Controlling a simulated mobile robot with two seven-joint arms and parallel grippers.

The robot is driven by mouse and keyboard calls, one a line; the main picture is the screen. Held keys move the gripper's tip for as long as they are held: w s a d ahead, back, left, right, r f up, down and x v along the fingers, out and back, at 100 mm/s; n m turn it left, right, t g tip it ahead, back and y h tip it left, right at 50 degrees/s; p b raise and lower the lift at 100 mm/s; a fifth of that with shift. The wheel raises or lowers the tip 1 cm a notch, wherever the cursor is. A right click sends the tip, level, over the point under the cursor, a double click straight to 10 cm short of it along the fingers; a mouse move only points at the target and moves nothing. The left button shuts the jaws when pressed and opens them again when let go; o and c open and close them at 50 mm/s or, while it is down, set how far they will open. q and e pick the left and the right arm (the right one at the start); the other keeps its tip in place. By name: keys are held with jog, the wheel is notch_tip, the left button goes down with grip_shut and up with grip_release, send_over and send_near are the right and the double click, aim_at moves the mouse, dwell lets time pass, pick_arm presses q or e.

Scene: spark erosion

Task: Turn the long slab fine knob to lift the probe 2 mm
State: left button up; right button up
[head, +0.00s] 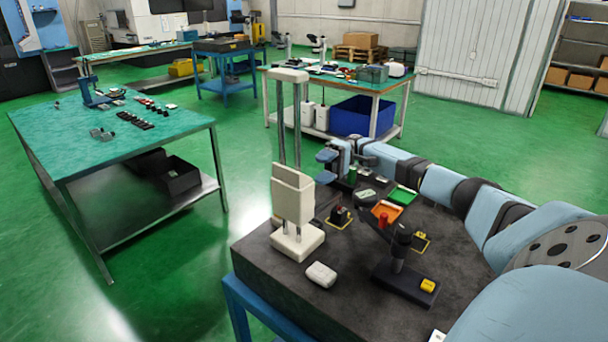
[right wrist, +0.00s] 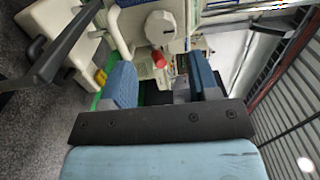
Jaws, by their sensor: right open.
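A dark stand with a long slab base (head: 405,283) stands at the front of the bench; a yellow block (head: 428,285) lies on the slab. A dark arm slants up left from its post, near a red cylinder (head: 383,218). I cannot tell which part is the fine knob, nor make out the probe tip. My right gripper (head: 326,167) is open and empty, raised beside the cream column, behind the stand. In the right wrist view its blue finger pads (right wrist: 164,82) are apart, with a red part (right wrist: 158,58) and round pale knob (right wrist: 160,27) beyond them.
A tall cream column stand (head: 292,195) rises at the bench's left. A white block (head: 321,274), orange tray (head: 387,213), green tray (head: 403,195) and small fixtures crowd the dark benchtop (head: 290,280). A green-topped table (head: 80,150) stands apart at left.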

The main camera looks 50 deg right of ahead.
jog(key=a, duration=0.2)
jog(key=a+p, duration=0.1)
jog(key=a, duration=0.5)
jog(key=shift+s+a+p, duration=0.1)
jog(key=shift+s+p, duration=0.25)
jog(key=c, duration=0.6)
